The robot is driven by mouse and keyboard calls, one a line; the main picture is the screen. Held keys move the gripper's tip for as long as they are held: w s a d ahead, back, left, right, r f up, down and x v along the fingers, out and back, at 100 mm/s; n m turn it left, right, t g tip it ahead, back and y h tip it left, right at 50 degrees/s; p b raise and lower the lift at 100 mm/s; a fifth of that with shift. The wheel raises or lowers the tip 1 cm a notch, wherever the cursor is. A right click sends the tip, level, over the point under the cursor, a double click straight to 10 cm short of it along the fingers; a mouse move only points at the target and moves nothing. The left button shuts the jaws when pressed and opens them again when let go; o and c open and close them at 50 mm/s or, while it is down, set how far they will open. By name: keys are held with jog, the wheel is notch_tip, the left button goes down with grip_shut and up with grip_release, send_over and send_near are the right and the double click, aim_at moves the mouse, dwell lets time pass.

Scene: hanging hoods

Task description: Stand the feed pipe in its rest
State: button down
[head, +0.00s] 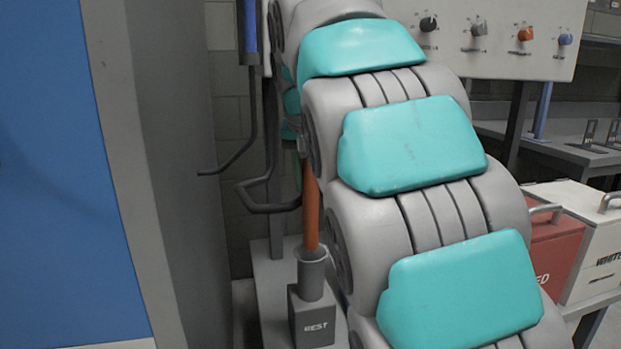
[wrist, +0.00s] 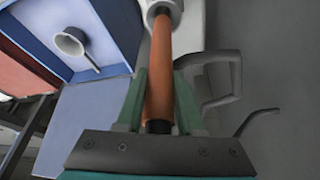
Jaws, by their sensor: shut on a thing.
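The feed pipe is an orange-brown tube (head: 311,215), close to upright in the head view. Its lower end meets the mouth of the grey rest (head: 312,278), a round socket on a block lettered REST. How deep the end sits is not clear. My arm hides the pipe's upper part there. In the wrist view my gripper (wrist: 160,92) has its green fingers on both sides of the pipe (wrist: 160,65), shut on it.
Bent grey hooks (head: 268,195) hang left of the pipe and show close by in the wrist view (wrist: 215,82). A blue-and-grey cabinet (head: 60,170) stands left. A red box (head: 556,240) and a white box (head: 600,235) stand right. A knob panel (head: 480,50) is behind.

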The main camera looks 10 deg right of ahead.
jog(key=b, duration=0.3)
send_over(310, 234)
jog(key=w, duration=0.1)
jog(key=shift+w+d+f, duration=0.1)
jog(key=shift+f, duration=1.1)
jog(key=shift+d+f, duration=0.1)
jog(key=shift+f, duration=1.25)
jog(key=shift+f+b, duration=1.35)
jog(key=shift+f, duration=1.9)
jog(key=shift+c, duration=2.2)
grip_release()
jog(key=shift+r, duration=0.1)
